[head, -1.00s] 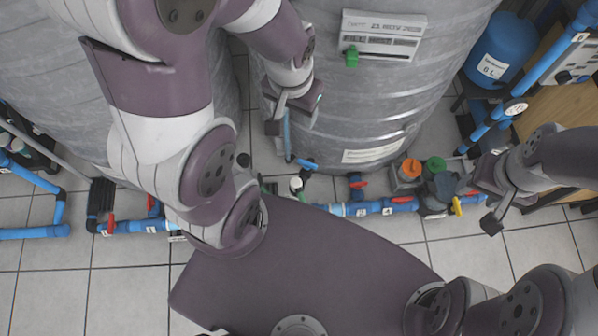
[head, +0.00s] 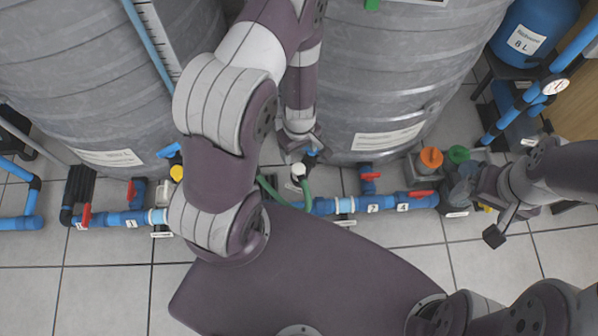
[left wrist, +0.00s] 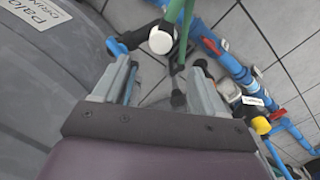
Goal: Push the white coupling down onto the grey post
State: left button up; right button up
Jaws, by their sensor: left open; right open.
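The white coupling (head: 298,171) sits with a green hose low between the two grey tanks. It also shows in the left wrist view (left wrist: 162,40), just beyond the fingertips. My left gripper (head: 300,148) is open and empty, reaching down close above the coupling in the head view. In the left wrist view its two fingers (left wrist: 160,76) stand apart, with floor and dark fittings visible between them. I cannot clearly make out the grey post. My right gripper (head: 476,212) is open at the right, near the orange and green caps, and holds nothing visible.
Blue pipes (head: 333,206) with red valve handles run along the floor. A green hose (head: 272,190) loops beside the coupling. Large grey tanks (head: 385,85) stand close on both sides of my left arm. Tiled floor (head: 100,295) is clear in front.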

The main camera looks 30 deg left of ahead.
aim_at(299, 169)
pick_arm(q)
notch_tip(299, 169, down, 7)
jog(key=b, duration=0.4)
jog(key=shift+b, duration=0.35)
jog(key=shift+f, duration=0.1)
notch_tip(299, 169, down, 5)
jog(key=b, duration=0.5)
jog(key=shift+s+f, duration=0.1)
jog(key=shift+f, duration=0.1)
jog(key=shift+r, duration=0.15)
jog(key=c, duration=1.1)
notch_tip(299, 169, up, 10)
jog(key=p, duration=0.8)
jog(key=shift+c, duration=0.2)
